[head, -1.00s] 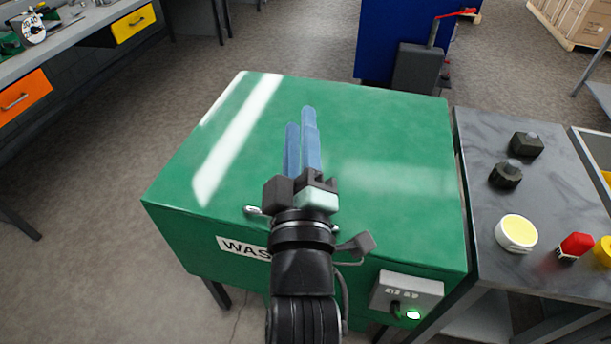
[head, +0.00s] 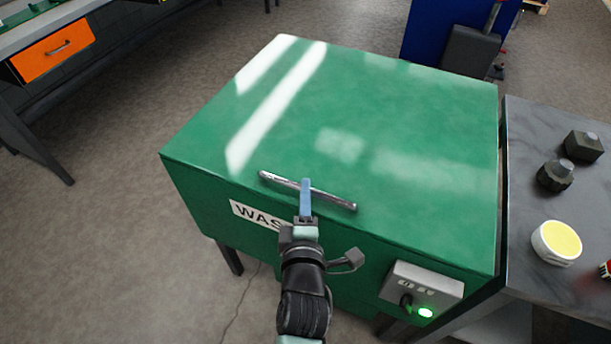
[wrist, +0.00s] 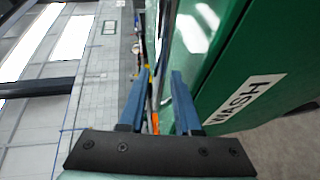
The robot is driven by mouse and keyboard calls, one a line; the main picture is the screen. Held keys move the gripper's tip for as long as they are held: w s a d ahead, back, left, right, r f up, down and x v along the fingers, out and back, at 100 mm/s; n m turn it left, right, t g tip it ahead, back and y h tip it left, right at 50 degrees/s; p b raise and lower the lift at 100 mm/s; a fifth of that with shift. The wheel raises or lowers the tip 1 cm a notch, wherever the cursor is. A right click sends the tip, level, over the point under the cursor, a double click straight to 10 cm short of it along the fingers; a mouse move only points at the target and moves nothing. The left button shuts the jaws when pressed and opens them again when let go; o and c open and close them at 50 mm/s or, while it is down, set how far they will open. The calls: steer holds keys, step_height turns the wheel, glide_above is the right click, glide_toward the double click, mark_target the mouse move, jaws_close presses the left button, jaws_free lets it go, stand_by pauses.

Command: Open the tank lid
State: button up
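The green tank (head: 400,130), with a WASH label (head: 252,214) on its front, fills the middle of the head view; its lid is down. A metal bar handle (head: 335,201) runs along the lid's front edge. My gripper (head: 305,186) is at the middle of this handle, and its upper blue finger lies over the bar. In the wrist view my two blue fingers (wrist: 160,80) stand apart with a gap between them. The WASH label (wrist: 240,100) and tank front show to their right. Contact between the fingers and the bar cannot be made out.
A control box (head: 422,288) with a lit green button sits on the tank's front right. An orange-drawer bench (head: 55,52) is at upper left. Floor is free at left.

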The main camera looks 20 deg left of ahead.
steer(key=shift+x, duration=2.7)
jaws_close()
